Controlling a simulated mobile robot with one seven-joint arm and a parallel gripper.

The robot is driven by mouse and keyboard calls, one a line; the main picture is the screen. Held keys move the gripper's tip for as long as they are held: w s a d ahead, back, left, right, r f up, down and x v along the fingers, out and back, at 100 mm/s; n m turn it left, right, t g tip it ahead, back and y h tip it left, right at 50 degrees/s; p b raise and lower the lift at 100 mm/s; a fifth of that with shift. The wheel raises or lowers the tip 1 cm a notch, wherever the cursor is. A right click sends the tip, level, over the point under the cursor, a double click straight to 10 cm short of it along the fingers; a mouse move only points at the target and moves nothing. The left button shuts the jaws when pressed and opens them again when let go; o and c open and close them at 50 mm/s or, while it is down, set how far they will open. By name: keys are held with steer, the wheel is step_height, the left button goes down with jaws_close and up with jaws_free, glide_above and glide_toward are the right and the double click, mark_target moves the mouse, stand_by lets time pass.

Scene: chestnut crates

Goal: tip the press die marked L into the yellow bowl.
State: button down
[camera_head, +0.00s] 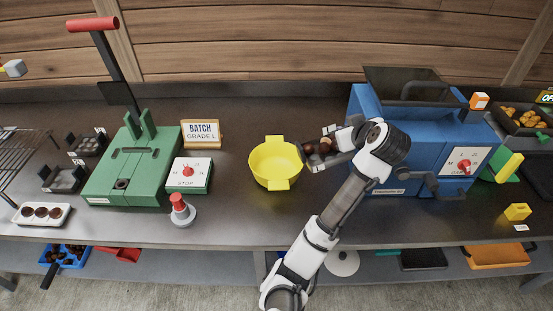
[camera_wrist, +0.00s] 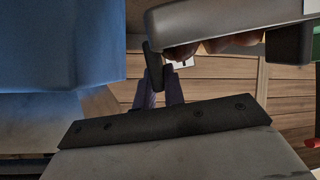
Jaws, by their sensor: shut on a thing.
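The yellow bowl (camera_head: 272,166) stands on the bench in the middle, with a handle at its front and back. My gripper (camera_head: 338,142) is shut on a dark grey press die (camera_head: 330,161) just right of the bowl, raised above the bench. Brown chestnut-like pieces show in the die. In the wrist view the die (camera_wrist: 215,22) fills the top, with several brown pieces along its lower edge, and my gripper's fingers (camera_wrist: 160,82) meet its near end. A white tag shows beside the fingers, but its marking cannot be read. The die looks tilted.
Two dark dies (camera_head: 88,142) (camera_head: 63,178) lie farther left. A blue machine (camera_head: 425,150) stands close right of my gripper.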

mark_target(328, 135)
steer(key=shift+w+a+f+h, duration=0.2)
steer(key=shift+w+a+h, duration=0.1)
steer(key=shift+a, duration=0.35)
steer(key=shift+n+g+h, duration=0.5)
steer(key=shift+n+g, duration=0.1)
steer(key=shift+w+a+f+b, duration=0.3)
steer(key=shift+a+f+b, duration=0.25)
steer(key=shift+f, duration=0.25)
steer(key=shift+w+a+f+b, duration=0.3)
steer(key=shift+a+f, duration=0.3)
steer(key=shift+f, duration=0.15)
steer(key=shift+w+a+r, duration=0.15)
steer(key=shift+a, duration=0.15)
steer(key=shift+w+a+r+n+g+h+p, duration=0.25)
steer(key=shift+a+h+p, duration=0.1)
steer(key=shift+a, duration=0.15)
steer(key=shift+w+a+r+n+g+h+p, duration=0.15)
steer(key=shift+w+a+r+h+p, duration=0.15)
steer(key=shift+a, duration=0.2)
steer(key=shift+w+a+r+n+g+h+p, duration=0.15)
steer(key=shift+w+a+r+h+p, duration=0.1)
steer(key=shift+a, duration=0.15)
steer(key=shift+w+a+r+n+g+h+p, duration=0.15)
steer(key=shift+a+r+g+h+p, duration=0.1)
steer(key=shift+a, duration=0.2)
steer(key=shift+w+a+r+n+g+h+p, duration=0.15)
steer(key=shift+w+a+h+p, duration=0.1)
steer(key=shift+a, duration=0.15)
steer(key=shift+s+d+f, duration=0.1)
